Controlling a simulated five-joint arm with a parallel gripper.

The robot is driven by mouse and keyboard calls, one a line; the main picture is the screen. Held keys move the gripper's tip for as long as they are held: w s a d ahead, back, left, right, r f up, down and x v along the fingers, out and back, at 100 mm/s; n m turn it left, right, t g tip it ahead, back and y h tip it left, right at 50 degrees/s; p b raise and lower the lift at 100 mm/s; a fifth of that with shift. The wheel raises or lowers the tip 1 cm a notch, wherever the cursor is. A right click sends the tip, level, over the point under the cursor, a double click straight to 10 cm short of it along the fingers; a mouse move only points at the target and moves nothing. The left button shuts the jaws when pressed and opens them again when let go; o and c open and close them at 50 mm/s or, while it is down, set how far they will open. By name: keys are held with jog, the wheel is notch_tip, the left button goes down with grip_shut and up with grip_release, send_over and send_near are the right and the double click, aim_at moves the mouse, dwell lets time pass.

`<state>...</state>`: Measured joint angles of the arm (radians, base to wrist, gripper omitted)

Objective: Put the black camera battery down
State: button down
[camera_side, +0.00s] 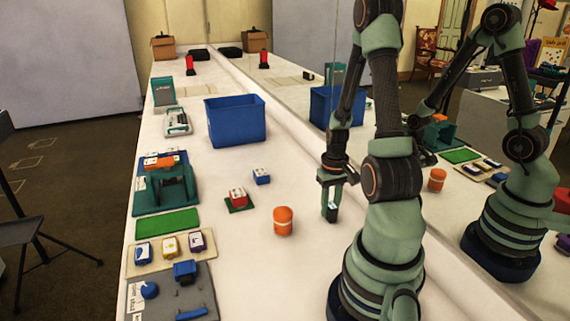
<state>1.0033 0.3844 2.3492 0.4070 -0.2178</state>
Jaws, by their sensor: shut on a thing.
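My gripper (331,203) points down at the right of the white table, between an orange jar and my arm's base. It is shut on a small dark block, the black camera battery (331,213), of which only a little shows between and below the fingers. The battery hangs upright near the table top; I cannot tell whether it touches.
An orange jar (283,221) stands left of my gripper. A red-and-white cube (238,197) sits on a small green pad, with a blue cube (261,176) behind it. A blue bin (236,121) stands farther back. A mirror (310,100) runs along the right.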

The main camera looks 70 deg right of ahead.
aim_at(331, 204)
jog(key=c, duration=0.6)
grip_release()
jog(key=shift+f, duration=0.1)
notch_tip(331, 204, up, 12)
jog(key=w+a+r+n+t+h, duration=0.1)
jog(key=w+a+r+n, duration=0.1)
jog(key=w+a+r, duration=0.3)
jog(key=w+a+r+n+t, duration=0.2)
jog(key=w+a+n, duration=0.1)
jog(key=w+a, duration=0.3)
jog(key=a+r+n+t, duration=0.1)
jog(key=a, duration=0.3)
jog(key=w+a+r+n, duration=0.1)
jog(key=a+r, duration=0.1)
jog(key=a, duration=0.3)
jog(key=a+r+n+t+y, duration=0.1)
jog(key=a+r+n, duration=0.1)
jog(key=a, duration=0.3)
jog(key=shift+w+a+t, duration=0.15)
jog(key=shift+a+t, duration=0.1)
jog(key=shift+t, duration=0.05)
